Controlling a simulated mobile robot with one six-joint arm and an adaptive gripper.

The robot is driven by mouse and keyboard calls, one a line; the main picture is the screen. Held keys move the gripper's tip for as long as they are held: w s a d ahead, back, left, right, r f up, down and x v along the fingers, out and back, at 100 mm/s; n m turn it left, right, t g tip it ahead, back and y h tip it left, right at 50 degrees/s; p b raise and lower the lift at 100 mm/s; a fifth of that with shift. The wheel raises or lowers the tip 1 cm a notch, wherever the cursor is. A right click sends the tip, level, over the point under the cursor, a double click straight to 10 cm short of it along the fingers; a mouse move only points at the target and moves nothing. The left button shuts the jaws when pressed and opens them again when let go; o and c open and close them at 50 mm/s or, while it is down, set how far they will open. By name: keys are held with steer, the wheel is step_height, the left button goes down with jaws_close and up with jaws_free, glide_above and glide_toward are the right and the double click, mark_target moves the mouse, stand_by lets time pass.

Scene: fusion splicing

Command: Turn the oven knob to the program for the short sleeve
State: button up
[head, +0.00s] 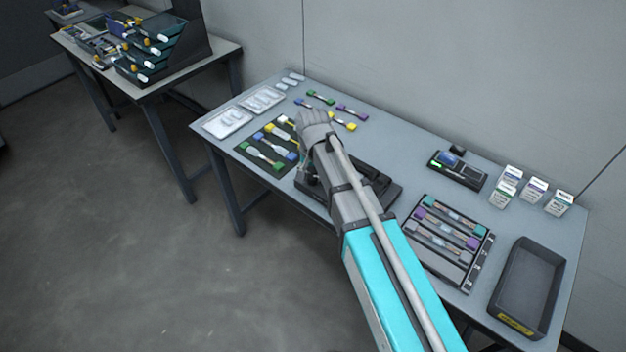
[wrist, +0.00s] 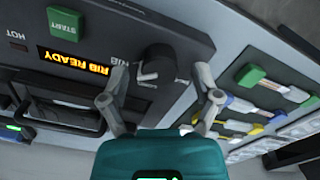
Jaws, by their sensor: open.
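The oven (wrist: 60,100) is a dark box, seen upside down in the wrist view. Its dark round knob (wrist: 160,62) has a pale mark on its near side. The lit orange display (wrist: 72,68) reads "RIB READY", inverted. My gripper (wrist: 160,76) is open, with one grey finger on each side of the knob; I cannot tell whether they touch it. In the head view the oven (head: 382,187) is partly hidden by my arm, which covers the knob and my fingers.
A green START button (wrist: 65,22) is on the oven panel. Splice pieces lie on a dark mat (head: 245,147) to the left. A tray of splices (head: 462,283), a small device (head: 458,170), white boxes (head: 533,188) and an empty dark bin (head: 528,285) are to the right.

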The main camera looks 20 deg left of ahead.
steer(key=shift+f, duration=0.3)
steer(key=shift+d, duration=0.1)
jaws_close()
stand_by(0.4)
